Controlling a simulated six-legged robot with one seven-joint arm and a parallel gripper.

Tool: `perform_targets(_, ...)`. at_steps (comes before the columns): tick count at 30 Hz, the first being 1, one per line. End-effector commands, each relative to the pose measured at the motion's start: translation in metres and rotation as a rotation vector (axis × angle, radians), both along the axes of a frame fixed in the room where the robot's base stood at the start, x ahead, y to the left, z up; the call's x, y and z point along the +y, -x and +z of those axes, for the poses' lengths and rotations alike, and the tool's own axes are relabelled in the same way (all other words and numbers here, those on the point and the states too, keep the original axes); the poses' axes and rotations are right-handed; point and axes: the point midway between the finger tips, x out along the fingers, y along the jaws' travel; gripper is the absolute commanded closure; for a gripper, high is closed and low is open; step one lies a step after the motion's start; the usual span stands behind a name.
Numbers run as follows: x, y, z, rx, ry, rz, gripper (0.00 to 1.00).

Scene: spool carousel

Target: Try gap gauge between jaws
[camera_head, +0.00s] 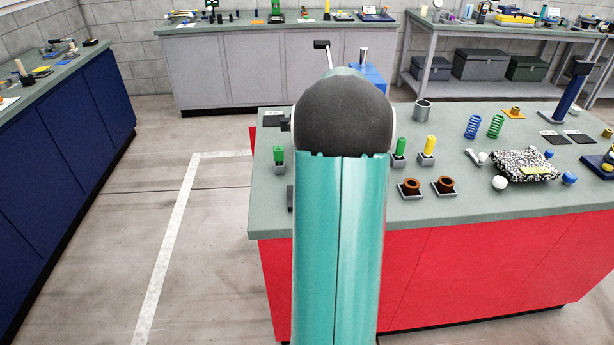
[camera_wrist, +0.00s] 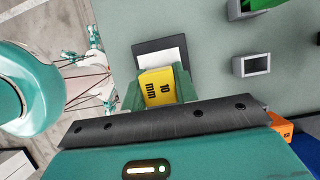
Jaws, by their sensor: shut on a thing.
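The gap gauge, a yellow block (camera_wrist: 157,88) marked "10 mm", sits between the two green fingers of my gripper (camera_wrist: 158,92) in the wrist view. The fingers touch its sides, and my gripper is shut on it. Behind the gauge is a dark pad with a white label (camera_wrist: 172,49) on the bench top. I cannot tell whether the gauge touches the pad. In the head view my arm hides the gauge and most of my gripper.
On the red bench (camera_head: 520,203), green pegs (camera_head: 279,155), a yellow peg (camera_head: 430,146) and brown rings (camera_head: 445,185) stand in holders. A blue box (camera_head: 368,75) is behind my arm. The wrist view shows a square grey holder (camera_wrist: 251,65) and an orange part (camera_wrist: 281,126) right of my gripper.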

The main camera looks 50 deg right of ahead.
Motion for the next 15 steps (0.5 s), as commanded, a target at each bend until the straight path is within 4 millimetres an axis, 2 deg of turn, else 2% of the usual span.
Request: perform_targets(15, 0.000, 0.000, 0.029, -0.001, 0.001, 0.001, 0.89)
